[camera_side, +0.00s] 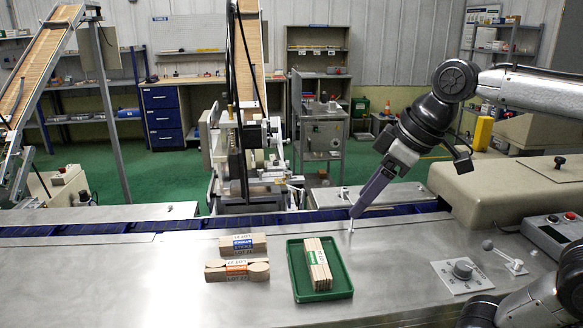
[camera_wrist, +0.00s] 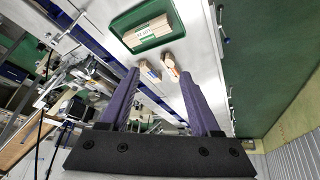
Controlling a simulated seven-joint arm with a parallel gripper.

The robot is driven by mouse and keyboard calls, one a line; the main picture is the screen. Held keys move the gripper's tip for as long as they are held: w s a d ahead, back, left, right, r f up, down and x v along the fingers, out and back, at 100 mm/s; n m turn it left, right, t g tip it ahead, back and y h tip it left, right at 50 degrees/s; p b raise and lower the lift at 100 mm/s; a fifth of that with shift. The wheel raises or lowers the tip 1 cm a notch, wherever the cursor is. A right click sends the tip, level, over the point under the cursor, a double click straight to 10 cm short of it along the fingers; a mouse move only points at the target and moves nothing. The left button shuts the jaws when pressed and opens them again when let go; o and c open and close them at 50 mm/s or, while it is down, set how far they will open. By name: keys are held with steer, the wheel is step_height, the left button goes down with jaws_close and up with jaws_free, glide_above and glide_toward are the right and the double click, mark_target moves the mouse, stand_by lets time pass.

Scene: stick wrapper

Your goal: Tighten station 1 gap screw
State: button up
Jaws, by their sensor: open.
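My gripper (camera_side: 355,210) reaches down at a slant from the right, its purple fingertips just above the far part of the steel bench. In the wrist view its two fingers (camera_wrist: 158,64) stand apart with nothing held between them. A small pale upright pin or screw (camera_side: 351,227) shows right under the fingertips at the edge of the blue conveyor. It may be the station 1 gap screw, but no label is readable, and I cannot tell if the fingers touch it. I cannot pick the screw out in the wrist view.
A green tray (camera_side: 343,293) holds a bundle of wooden sticks (camera_side: 317,264). Bundles with a blue label (camera_side: 243,244) and an orange label (camera_side: 237,270) lie left of it. The front steel is largely clear.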

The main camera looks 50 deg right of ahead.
steer(key=w+d+r+n, duration=0.1)
steer(key=w+d+r, duration=0.2)
steer(key=w+r, duration=0.45)
steer(key=g+y, duration=0.1)
glide_above(289, 172)
steer(key=s+d, duration=0.2)
steer(key=s, duration=0.4)
step_height(289, 172, down, 7)
steer(key=x, duration=1.3)
steer(key=shift+a+f, duration=0.15)
steer(key=shift+f, duration=0.15)
jaws_close()
